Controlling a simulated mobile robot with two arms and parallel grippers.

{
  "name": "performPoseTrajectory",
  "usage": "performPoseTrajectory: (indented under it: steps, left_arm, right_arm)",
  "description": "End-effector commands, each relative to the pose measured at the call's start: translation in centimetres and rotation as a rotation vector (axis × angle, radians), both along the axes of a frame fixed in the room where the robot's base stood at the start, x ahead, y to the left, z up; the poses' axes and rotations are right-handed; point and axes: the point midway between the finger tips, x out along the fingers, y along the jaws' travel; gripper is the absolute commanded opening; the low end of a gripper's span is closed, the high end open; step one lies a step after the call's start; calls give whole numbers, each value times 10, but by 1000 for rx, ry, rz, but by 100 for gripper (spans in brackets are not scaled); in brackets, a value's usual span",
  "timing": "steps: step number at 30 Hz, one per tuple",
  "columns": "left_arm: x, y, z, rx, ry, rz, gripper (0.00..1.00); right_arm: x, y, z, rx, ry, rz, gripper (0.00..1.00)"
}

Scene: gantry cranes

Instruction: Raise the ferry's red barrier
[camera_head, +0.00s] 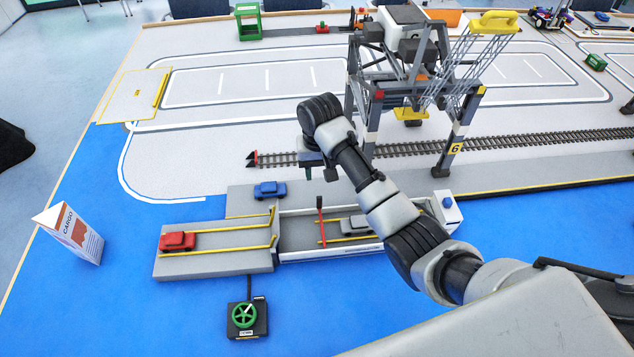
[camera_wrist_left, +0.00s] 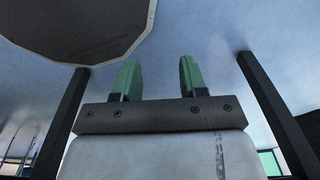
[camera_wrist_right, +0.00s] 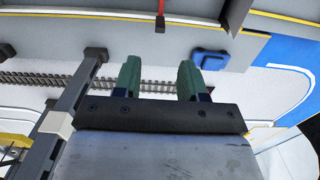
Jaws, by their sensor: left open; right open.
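The ferry (camera_head: 335,254) is a pale grey and white vessel beside a grey ramp, with yellow rails along its deck. Its thin red barrier (camera_head: 320,212) shows near the ramp end; I cannot tell whether it lies across the deck or stands up. A red bar (camera_wrist_right: 160,14) also shows at the top of the right wrist view. My right gripper (camera_head: 316,165) is behind the barrier, near the track end, apart from it, open and empty. My left gripper (camera_wrist_left: 157,78) is open and empty in its wrist view, outside the head view.
A red car (camera_head: 177,241) stands on the ramp, a blue car (camera_head: 269,189) behind it, a silver car (camera_head: 357,224) on the ferry. A green handwheel box (camera_head: 243,318) stands in front. A gantry crane (camera_head: 374,120) rises behind my right arm. A cargo sign (camera_head: 75,236) is at left.

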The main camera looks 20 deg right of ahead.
Motion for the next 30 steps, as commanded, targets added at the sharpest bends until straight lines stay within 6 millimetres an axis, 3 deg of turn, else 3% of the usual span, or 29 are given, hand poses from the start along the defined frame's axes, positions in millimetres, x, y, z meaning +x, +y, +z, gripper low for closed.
performPoseTrajectory:
  steps: [5, 12, 18, 24, 30]
  left_arm:
    - [-4, 0, 2, 0, 5, 1, 43]
    - [-22, 1, 4, 3, 34, 1, 43]
    - [-20, 1, 4, 3, 32, 1, 43]
    - [-6, 0, 5, 1, 10, 1, 43]
    - [-5, 0, 5, 0, 7, 1, 43]
  right_arm:
    - [-1, 0, -19, -1, 5, 0, 42]
    - [-1, 0, -65, -1, 5, -1, 42]
    - [-1, 0, -95, -2, 2, 0, 42]
    - [-1, 0, -107, -1, 2, 0, 42]
    - [-1, 0, -107, -1, 1, 0, 42]
